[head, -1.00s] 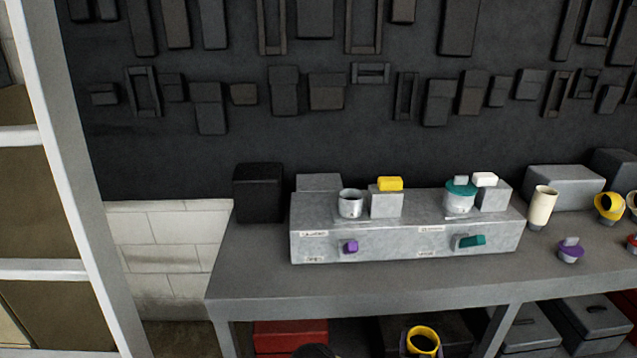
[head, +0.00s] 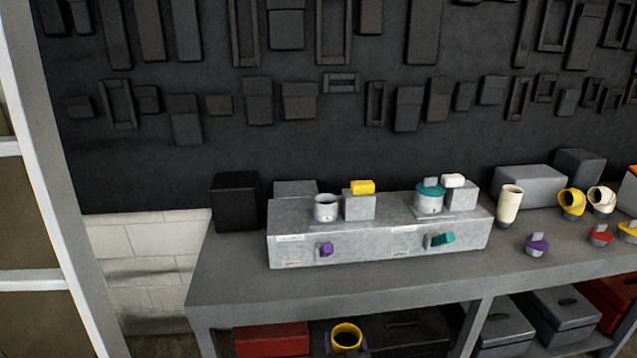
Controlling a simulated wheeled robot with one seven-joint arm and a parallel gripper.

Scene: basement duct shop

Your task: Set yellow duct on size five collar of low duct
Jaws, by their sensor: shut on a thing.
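The yellow duct (head: 346,328) shows at the bottom of the head view as a round piece with a yellow rim and dark opening, below the bench front. My gripper (head: 346,343) is shut on it; only small grey parts show beside it. The low duct (head: 370,240) is a long grey metal box on the bench. On its top, a bare round collar (head: 326,208) stands open at the left. A second collar (head: 429,204) at the right wears a teal cap. Small labels on the box are too small to read, so I cannot tell which collar is size five.
Grey boxes with a yellow block (head: 362,187) and a white block (head: 453,180) stand beside the collars. Purple (head: 326,249) and teal (head: 440,239) handles stick out of the front. A cream tube (head: 509,205) and other duct pieces stand right. The bench front (head: 230,293) is clear.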

